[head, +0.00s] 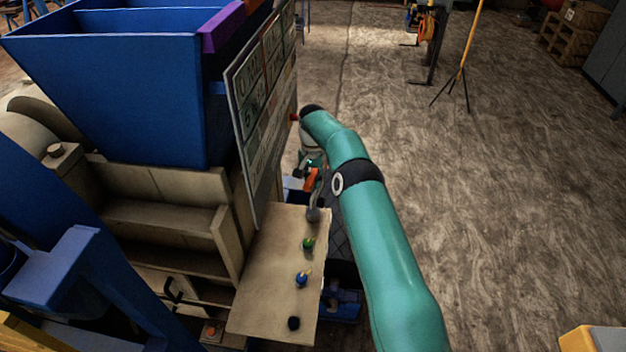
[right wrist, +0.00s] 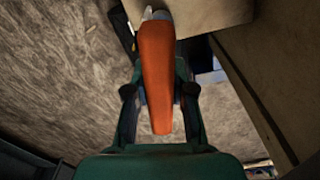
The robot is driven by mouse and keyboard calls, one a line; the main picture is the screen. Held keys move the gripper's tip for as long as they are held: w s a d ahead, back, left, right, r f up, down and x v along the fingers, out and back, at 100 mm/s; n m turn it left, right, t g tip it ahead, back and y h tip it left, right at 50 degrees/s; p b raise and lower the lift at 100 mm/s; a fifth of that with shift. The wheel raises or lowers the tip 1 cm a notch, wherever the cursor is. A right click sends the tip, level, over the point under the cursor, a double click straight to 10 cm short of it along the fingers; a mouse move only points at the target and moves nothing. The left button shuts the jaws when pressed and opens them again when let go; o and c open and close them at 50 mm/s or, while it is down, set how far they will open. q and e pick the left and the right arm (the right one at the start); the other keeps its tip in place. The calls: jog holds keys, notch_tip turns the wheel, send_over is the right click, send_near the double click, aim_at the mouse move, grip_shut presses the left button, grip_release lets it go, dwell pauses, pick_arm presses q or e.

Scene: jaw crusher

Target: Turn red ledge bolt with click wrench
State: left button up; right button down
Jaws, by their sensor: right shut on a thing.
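My right gripper (head: 311,168) is shut on the orange handle of the click wrench (head: 311,181). In the right wrist view the gripper (right wrist: 159,91) has a finger on each side of the wrench handle (right wrist: 157,60), and a bit of grey metal shows at its far end. In the head view the wrench's grey head is at the far end of the beige ledge (head: 265,290), in line with the bolts. I cannot tell whether it touches the ledge. No red bolt can be made out there; the wrench head may hide it. My left gripper is not in view.
A green bolt (head: 308,244), a blue bolt (head: 301,280) and a black bolt (head: 294,323) stand along the ledge. Open floor (head: 520,200) lies to the right.

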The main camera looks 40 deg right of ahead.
aim_at(313, 174)
jog(key=shift+s+d+f+m, duration=0.1)
jog(key=shift+f+m, duration=0.05)
jog(key=shift+m, duration=0.55)
jog(key=shift+n, duration=0.3)
jog(key=shift+r+p, duration=0.3)
jog(key=shift+r, duration=0.05)
dwell(0.3)
jog(key=shift+r+p, duration=0.4)
jog(key=shift+r, duration=0.4)
jog(key=shift+r+p, duration=0.3)
jog(key=shift+r, duration=0.55)
jog(key=shift+r+p, duration=0.15)
jog(key=shift+p, duration=0.2)
